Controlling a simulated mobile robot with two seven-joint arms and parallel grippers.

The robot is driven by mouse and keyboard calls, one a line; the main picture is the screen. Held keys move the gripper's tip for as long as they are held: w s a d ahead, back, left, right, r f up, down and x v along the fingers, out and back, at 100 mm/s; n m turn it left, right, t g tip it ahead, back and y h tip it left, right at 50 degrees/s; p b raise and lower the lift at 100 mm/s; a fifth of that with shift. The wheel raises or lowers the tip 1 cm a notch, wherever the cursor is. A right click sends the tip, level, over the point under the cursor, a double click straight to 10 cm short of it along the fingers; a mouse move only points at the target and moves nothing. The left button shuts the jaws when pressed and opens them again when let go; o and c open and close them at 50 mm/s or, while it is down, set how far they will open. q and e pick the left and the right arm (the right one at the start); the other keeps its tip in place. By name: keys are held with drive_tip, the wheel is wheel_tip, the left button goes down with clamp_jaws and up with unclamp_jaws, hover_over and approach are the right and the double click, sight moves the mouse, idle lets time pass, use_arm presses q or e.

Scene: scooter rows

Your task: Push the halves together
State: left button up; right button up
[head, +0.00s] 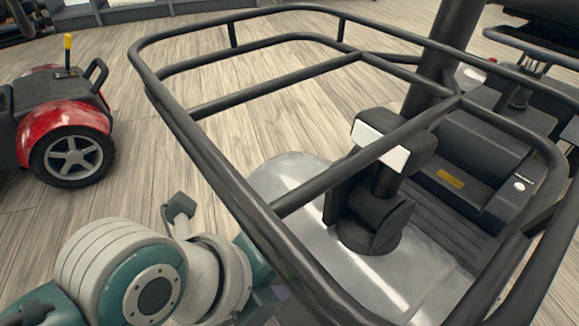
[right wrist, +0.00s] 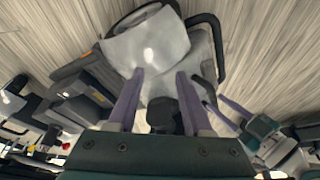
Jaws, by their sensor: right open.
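A red and black scooter part (head: 65,135) with a grey-spoked wheel and a yellow-tipped lever stands on the floor at the left of the head view. A scooter body with a clear-grey front cover (head: 290,185) and dark footwell stands at the centre and right, partly behind the basket frame. I cannot tell which parts are the two halves. My right gripper (right wrist: 161,74) is open, its purple fingers spread before a grey scooter cover (right wrist: 150,42); contact is unclear. My left arm enters the head view at bottom left; its gripper's purple fingers appear small in the right wrist view (right wrist: 235,110).
A black tubular basket frame (head: 190,130) fills the head view's middle, close in front. Another dark scooter (head: 530,60) stands at the top right. Bare wood floor (head: 140,215) lies between the red part and the frame. More scooters (right wrist: 60,95) show left in the wrist view.

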use_arm(q)
clamp_jaws()
idle(1.4)
